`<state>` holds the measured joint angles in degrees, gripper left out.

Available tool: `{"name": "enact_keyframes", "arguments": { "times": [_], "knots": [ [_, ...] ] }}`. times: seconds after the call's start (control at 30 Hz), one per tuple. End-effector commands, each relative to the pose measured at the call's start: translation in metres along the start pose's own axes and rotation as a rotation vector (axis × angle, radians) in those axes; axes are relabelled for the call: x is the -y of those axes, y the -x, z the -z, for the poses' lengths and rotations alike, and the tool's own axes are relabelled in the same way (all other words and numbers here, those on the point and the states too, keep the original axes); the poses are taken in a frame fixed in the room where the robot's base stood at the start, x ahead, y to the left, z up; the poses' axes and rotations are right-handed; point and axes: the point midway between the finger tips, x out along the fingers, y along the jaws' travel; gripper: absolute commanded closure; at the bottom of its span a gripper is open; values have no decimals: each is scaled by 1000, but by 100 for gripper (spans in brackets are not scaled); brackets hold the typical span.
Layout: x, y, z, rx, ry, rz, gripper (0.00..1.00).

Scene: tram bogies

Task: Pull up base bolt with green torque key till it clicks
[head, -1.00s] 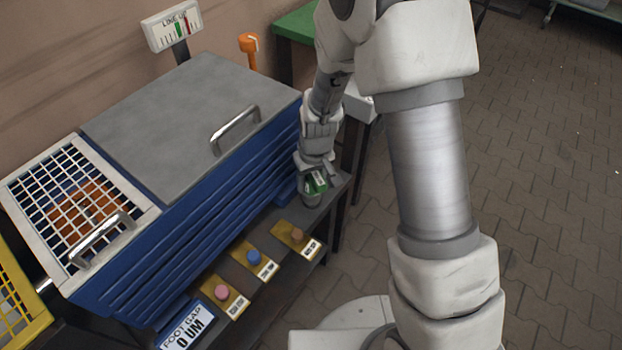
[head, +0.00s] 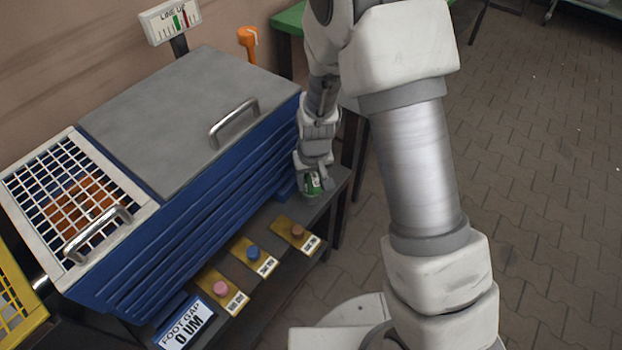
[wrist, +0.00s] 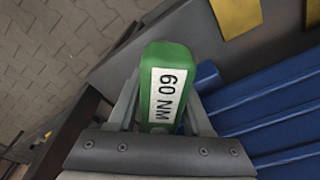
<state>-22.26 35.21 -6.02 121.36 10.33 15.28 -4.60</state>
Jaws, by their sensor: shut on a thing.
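The green torque key (head: 312,184) is in my gripper (head: 312,178), low at the right end of the blue cabinet, over the dark ledge. In the wrist view the key (wrist: 168,78) has a white label reading "60 NM", and my gripper (wrist: 158,118) is shut on it from both sides. The base bolt is not visible; the key and gripper hide whatever is below them. The foot gap display (head: 183,325) on the ledge reads "0 UM".
The blue cabinet (head: 215,215) has a grey lid with a handle (head: 234,122). Pink (head: 221,288), blue (head: 253,253) and brown (head: 297,231) buttons line the ledge. A line-up gauge (head: 170,20) and an orange-handled thing (head: 248,38) stand behind. Paved floor at right is open.

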Motion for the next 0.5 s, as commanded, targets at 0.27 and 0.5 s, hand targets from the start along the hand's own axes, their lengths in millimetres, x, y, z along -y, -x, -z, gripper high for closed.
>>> {"name": "enact_keyframes", "arguments": {
  "times": [0.27,0.5],
  "knots": [
    [0,0,1,-2,-10,-2,100],
    [-1,2,1,-1,-137,-22,100]
  ]
}}
